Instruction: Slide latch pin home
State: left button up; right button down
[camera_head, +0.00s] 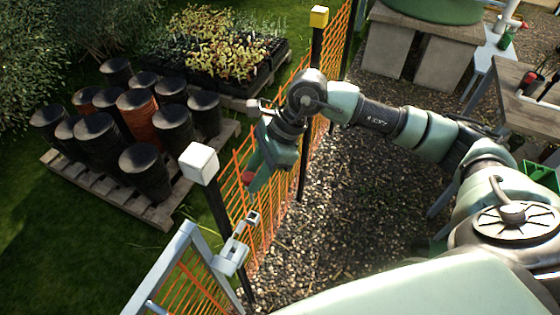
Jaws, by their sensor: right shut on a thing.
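The latch (232,256) is a light metal fitting on the grey gate frame, at the lower left of the head view. My right gripper (254,184) reaches in from the right and points down above the latch. It is shut on a small part with a red end (247,177), which looks like the latch pin's knob. The fingers hide most of this part, so I cannot tell how far the pin sits in the latch. My left gripper is not in view.
A dark post with a white cap (199,163) stands left of my gripper. Orange mesh fence (240,190) runs behind it to a yellow-capped post (319,17). Black pots (145,172) stand on a pallet (158,212) at left. A workbench (510,95) stands at right. Gravel lies between.

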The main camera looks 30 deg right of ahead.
jog(key=shift+w+a+r, duration=0.1)
jog(key=shift+a+r, duration=0.1)
jog(key=shift+a, duration=0.15)
jog(key=shift+s+d+f+b, duration=0.1)
jog(key=shift+s+f+b, duration=0.1)
jog(key=shift+f+b, duration=0.5)
notch_tip(320, 180, down, 4)
jog(key=shift+f+b, duration=0.15)
jog(key=shift+b, duration=0.55)
jog(key=shift+b, duration=0.35)
